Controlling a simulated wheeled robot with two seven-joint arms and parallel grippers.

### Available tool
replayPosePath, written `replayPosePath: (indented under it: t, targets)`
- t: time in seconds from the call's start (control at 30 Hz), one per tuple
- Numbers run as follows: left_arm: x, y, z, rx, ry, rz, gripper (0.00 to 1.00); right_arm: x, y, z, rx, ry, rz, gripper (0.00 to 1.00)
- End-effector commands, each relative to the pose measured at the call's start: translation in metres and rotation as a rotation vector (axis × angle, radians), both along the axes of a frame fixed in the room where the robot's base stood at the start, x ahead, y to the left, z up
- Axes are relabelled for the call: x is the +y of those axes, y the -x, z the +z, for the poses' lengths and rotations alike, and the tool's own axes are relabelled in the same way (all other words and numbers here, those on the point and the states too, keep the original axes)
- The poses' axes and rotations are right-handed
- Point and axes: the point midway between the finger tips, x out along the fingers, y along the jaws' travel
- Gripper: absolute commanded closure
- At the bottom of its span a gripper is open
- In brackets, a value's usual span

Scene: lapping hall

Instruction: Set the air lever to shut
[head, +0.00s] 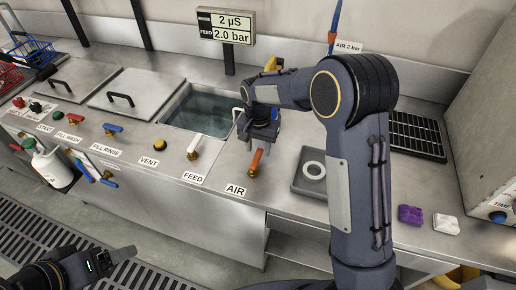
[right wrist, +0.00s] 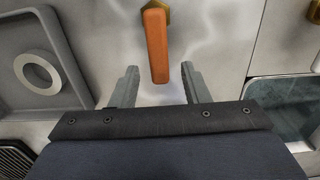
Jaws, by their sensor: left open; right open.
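The air lever (head: 256,160) has an orange handle on a brass fitting, just behind the AIR label (head: 236,190). Its handle points from the fitting back toward my right gripper (head: 262,143). In the right wrist view the orange handle (right wrist: 156,45) reaches down between the two fingertips of my right gripper (right wrist: 160,70). The fingers are open, with a visible gap on each side of the handle. Whether they are level with the handle in height is hard to tell. My left gripper (head: 124,252) is at the lower left, away from the lever.
The white FEED lever (head: 194,146) stands left of the air lever. A grey tray (head: 306,186) with a white ring (head: 314,170) lies to the right. An open water tank (head: 203,107) is behind. A display (head: 226,26) reads 2 µS and 2.0 bar.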

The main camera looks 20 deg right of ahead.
Motion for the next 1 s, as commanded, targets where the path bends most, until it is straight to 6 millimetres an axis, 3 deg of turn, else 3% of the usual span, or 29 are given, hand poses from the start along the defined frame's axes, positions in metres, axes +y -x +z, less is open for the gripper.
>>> replayPosePath:
  t: [0.13, 0.4, 0.7, 1.0]
  targets:
    - [0.0, 0.0, 0.0003, 0.0, 0.0, 0.0, 0.28, -0.0003, 0.0005, -0.0099, 0.001, 0.0, 0.0, 0.58]
    - [0.0, 0.0, 0.0002, 0.0, 0.0, 0.0, 0.28, -0.0002, 0.0005, -0.0109, 0.001, -0.001, 0.0, 0.59]
    - [0.0, 0.0, 0.0002, 0.0, 0.0, 0.0, 0.28, -0.0001, 0.0003, -0.0105, 0.001, -0.001, 0.0, 0.99]
    - [0.0, 0.0, 0.0002, 0.0, 0.0, 0.0, 0.28, -0.0006, 0.0004, -0.0103, 0.0, -0.001, 0.002, 1.0]
